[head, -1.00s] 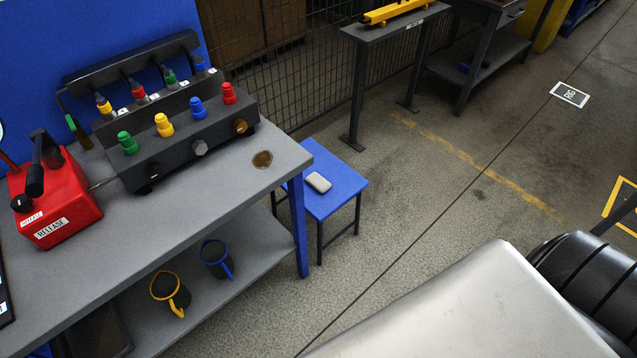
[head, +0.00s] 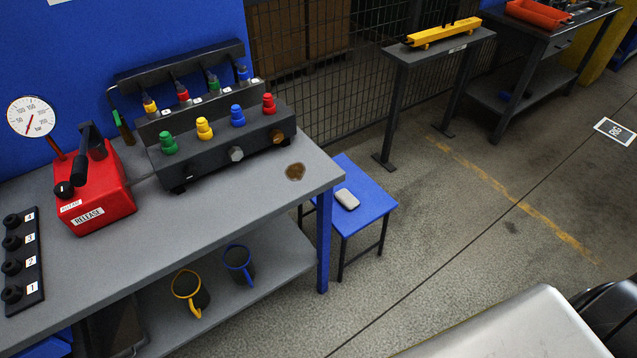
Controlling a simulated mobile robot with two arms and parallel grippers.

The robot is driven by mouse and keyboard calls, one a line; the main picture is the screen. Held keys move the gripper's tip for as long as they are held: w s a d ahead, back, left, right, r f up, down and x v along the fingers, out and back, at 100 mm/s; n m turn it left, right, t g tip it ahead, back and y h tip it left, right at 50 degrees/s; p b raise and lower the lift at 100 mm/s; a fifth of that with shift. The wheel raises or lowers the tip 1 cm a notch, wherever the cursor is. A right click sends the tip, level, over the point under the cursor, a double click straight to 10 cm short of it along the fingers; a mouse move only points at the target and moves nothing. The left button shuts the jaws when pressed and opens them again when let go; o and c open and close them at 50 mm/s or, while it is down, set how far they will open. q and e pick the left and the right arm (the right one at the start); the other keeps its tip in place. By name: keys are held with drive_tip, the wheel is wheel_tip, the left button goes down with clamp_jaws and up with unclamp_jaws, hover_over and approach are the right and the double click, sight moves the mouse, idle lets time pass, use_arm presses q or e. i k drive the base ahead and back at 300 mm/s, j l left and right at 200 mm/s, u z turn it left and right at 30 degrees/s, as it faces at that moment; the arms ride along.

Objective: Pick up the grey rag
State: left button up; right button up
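A small light-grey folded item (head: 347,199), which looks like the grey rag, lies on the seat of a blue stool (head: 372,206). The stool stands on the floor at the right end of the grey workbench (head: 105,262). Neither of my grippers shows in the head view. Nothing touches the rag.
The bench carries a red pump box (head: 97,190) with a gauge (head: 31,117), a dark manifold (head: 222,148) with coloured caps, and a brown stain (head: 295,172). Floor right of the stool is clear.

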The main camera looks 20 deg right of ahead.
sight(345, 198)
drive_tip(key=i+l+u, duration=0.2)
drive_tip(key=l, duration=0.5)
drive_tip(key=l+u, duration=0.2)
drive_tip(key=l, duration=0.5)
drive_tip(key=i+l+u, duration=0.2)
drive_tip(key=l, duration=0.55)
drive_tip(key=i+l+u, duration=0.15)
drive_tip(key=l, duration=0.2)
drive_tip(key=i+l+u, duration=0.1)
drive_tip(key=l, duration=0.3)
drive_tip(key=i+l+u, duration=0.15)
drive_tip(key=l, duration=0.25)
